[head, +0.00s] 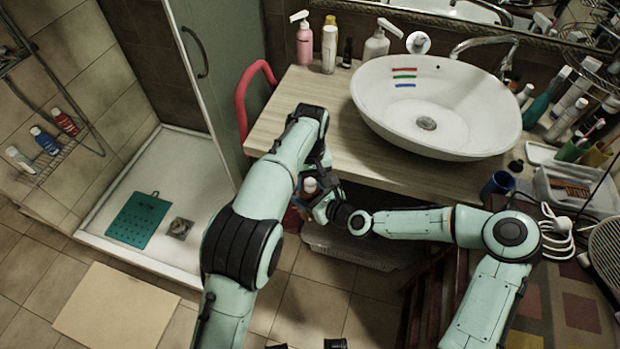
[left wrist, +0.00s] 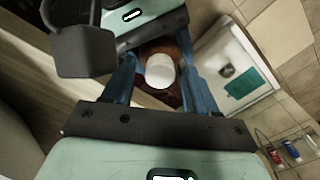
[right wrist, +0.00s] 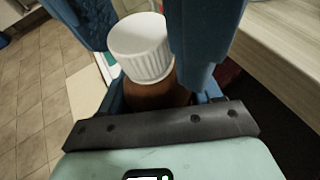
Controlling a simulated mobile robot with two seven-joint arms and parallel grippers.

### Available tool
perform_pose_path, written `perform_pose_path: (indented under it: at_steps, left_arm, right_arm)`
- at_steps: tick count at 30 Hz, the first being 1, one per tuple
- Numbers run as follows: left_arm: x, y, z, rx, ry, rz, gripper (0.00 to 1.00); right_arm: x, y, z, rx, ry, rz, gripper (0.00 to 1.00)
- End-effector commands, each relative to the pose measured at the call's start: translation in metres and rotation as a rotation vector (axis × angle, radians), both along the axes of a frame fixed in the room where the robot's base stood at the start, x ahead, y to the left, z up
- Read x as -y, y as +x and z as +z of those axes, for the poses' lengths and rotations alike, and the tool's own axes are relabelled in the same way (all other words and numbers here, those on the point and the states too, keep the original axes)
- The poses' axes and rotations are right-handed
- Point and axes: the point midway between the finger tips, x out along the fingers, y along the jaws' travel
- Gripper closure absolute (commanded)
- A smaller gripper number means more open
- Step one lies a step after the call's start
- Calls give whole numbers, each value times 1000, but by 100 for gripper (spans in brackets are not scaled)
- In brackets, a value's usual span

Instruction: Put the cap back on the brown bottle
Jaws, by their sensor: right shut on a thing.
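The brown bottle (right wrist: 155,93) is upright in the jaws of my right gripper (head: 322,208), which is shut on it. The white ribbed cap (right wrist: 140,47) sits at the bottle's mouth in the right wrist view; whether it is fully seated I cannot tell. The cap also shows from above in the left wrist view (left wrist: 160,71) and small in the head view (head: 310,185). My left gripper (left wrist: 161,68) is open, its blue fingers on either side of the cap with gaps showing. The lower bottle is mostly hidden.
The wooden counter (head: 285,125) with the white basin (head: 440,125) lies just behind my grippers. A red rail (head: 242,95) stands at its left end. A grey basket (head: 355,245) is below. The shower tray (head: 190,155) holds a green mat (head: 138,220).

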Motion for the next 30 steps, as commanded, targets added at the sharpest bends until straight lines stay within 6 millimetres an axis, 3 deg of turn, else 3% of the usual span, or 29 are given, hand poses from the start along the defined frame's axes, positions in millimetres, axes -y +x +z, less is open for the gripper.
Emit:
perform_pose_path:
  at_steps: [12, 30]
  left_arm:
    - [0, 1, 42, 2, -1, 1, 42]
    - [3, -1, 53, -12, -1, -47, 46]
  right_arm:
    - [0, 0, 1, 1, 0, 0, 100]
    - [0, 0, 1, 1, 0, 0, 100]
